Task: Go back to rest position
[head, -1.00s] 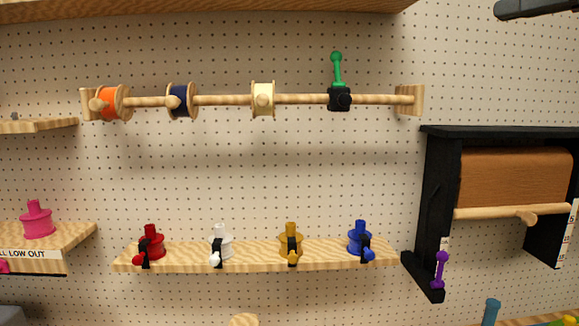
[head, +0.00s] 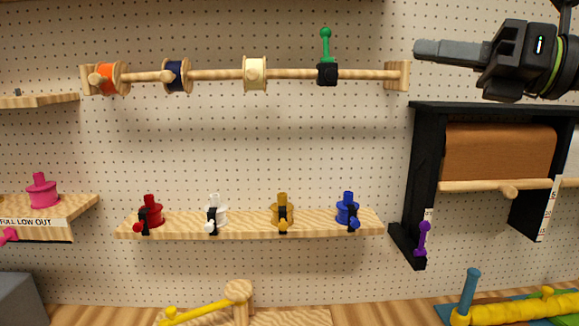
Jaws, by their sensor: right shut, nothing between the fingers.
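My right gripper (head: 432,50) is in the upper right of the head view, its fingers together and pointing left. It holds nothing and hangs in front of the pegboard, above the black paper-roll holder (head: 428,150) and right of the ribbon rail's end. My left gripper is out of view.
The ribbon rail (head: 220,75) carries orange, navy and cream spools and a green-handled black piece (head: 327,72). A wooden shelf (head: 250,230) below holds red, white, yellow and blue pieces. A yellow lever (head: 195,312) and yellow roll (head: 520,308) sit at the bottom.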

